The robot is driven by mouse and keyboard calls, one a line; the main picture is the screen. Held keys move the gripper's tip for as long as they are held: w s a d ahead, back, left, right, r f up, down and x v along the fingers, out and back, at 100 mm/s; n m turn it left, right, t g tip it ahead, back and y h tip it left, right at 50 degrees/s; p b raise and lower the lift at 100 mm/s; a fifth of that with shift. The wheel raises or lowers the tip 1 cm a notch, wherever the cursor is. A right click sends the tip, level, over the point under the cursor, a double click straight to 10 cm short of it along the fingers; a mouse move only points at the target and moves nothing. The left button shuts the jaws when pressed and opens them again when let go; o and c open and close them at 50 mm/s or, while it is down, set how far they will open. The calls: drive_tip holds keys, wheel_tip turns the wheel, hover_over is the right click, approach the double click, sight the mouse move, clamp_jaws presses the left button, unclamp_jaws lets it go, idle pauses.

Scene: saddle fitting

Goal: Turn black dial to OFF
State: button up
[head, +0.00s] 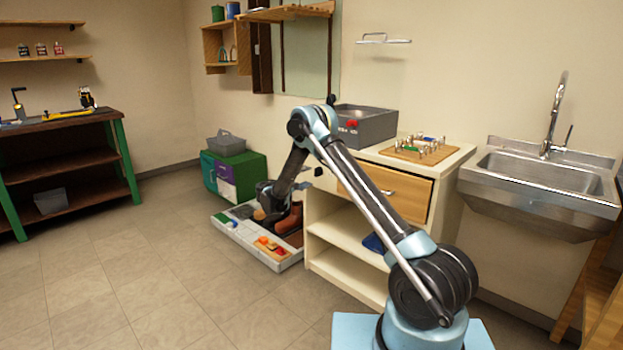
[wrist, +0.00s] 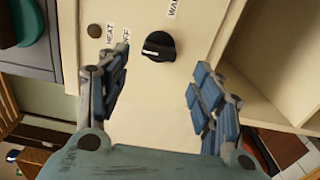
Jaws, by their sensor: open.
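The black dial (wrist: 158,46) sits on a cream panel in the wrist view, with a short white mark on its lower left face. The OFF label (wrist: 126,42) is just left of the dial, partly behind a finger. The HEAT label (wrist: 110,34) is further left, and the WARM label (wrist: 172,8), partly cut off, is above. My gripper (wrist: 160,88) is open and empty, its blue-padded fingers either side of and below the dial in the picture, not touching it. In the head view my gripper (head: 272,197) is low by the cream cabinet.
The cream cabinet (head: 348,237) has open shelves and a wooden drawer. A grey tray (head: 236,235) with boots and small items lies on the floor below my gripper. A green box (head: 250,172) stands behind. A brown round spot (wrist: 94,31) is on the panel.

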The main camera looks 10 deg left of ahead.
drive_tip(key=v, duration=0.5)
drive_tip(key=shift+s+a, duration=0.25)
drive_tip(key=shift+s, duration=0.05)
